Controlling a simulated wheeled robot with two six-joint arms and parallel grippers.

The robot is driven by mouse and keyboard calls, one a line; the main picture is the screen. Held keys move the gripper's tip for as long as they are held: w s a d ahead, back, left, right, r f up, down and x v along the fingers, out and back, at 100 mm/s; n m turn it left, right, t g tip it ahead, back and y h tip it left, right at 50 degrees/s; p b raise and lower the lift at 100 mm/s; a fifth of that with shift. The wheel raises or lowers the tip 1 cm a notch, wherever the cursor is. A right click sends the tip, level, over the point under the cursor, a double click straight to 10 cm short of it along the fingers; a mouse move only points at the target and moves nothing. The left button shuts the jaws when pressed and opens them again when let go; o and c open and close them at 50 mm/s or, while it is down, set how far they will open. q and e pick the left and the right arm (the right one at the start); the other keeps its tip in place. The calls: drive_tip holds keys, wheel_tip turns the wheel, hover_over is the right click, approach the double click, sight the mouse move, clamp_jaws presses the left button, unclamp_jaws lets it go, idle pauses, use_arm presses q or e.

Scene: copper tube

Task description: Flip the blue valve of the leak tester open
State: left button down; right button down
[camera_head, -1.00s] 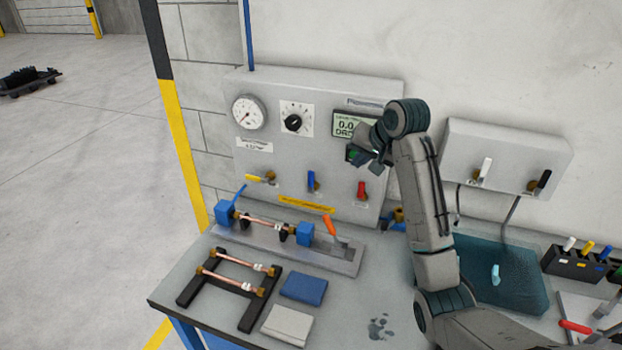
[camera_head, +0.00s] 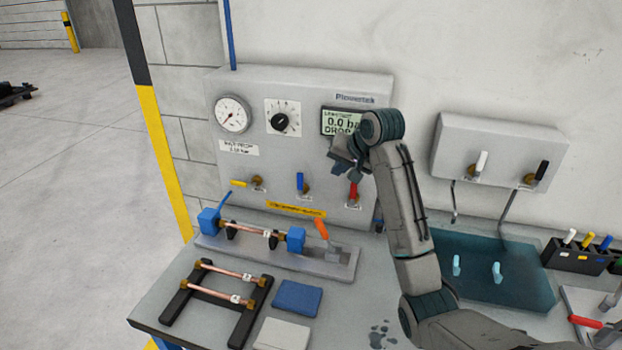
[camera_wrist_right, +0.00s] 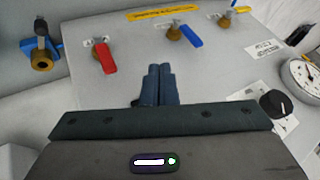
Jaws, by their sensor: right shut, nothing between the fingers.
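The leak tester (camera_head: 235,165) is a grey wall panel. Its blue valve (camera_head: 300,182) has a blue lever standing upright on a brass body, between a yellow-handled valve (camera_head: 245,184) and a red-handled valve (camera_head: 353,192). In the right wrist view the blue valve (camera_wrist_right: 188,36) lies above and right of the fingertips, and the red valve (camera_wrist_right: 104,57) above and left. My right gripper (camera_head: 342,168) is shut and empty before the panel, below the display and up and right of the blue valve; in the wrist view its fingers (camera_wrist_right: 158,72) are together, apart from both levers. My left gripper is out of view.
A clamp fixture with a copper tube (camera_head: 250,230) stands on the bench below the valves. A rack with copper tubes (camera_head: 225,272) and blue (camera_head: 297,298) and grey cloths lie in front. A second valve box (camera_head: 500,150) hangs at right above a teal mat (camera_head: 520,275).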

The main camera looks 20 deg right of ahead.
sight(300, 185)
drive_tip(key=p+x, duration=0.3)
drive_tip(key=x, duration=0.5)
drive_tip(key=shift+w+a, duration=0.1)
drive_tip(key=a, duration=0.1)
drive_tip(key=w+a+p, duration=0.2)
drive_tip(key=shift+w+a+f, duration=0.2)
drive_tip(key=shift+f, duration=0.1)
drive_tip(key=shift+d, duration=0.1)
drive_tip(key=shift+w+f, duration=0.1)
drive_tip(key=shift+w, duration=0.1)
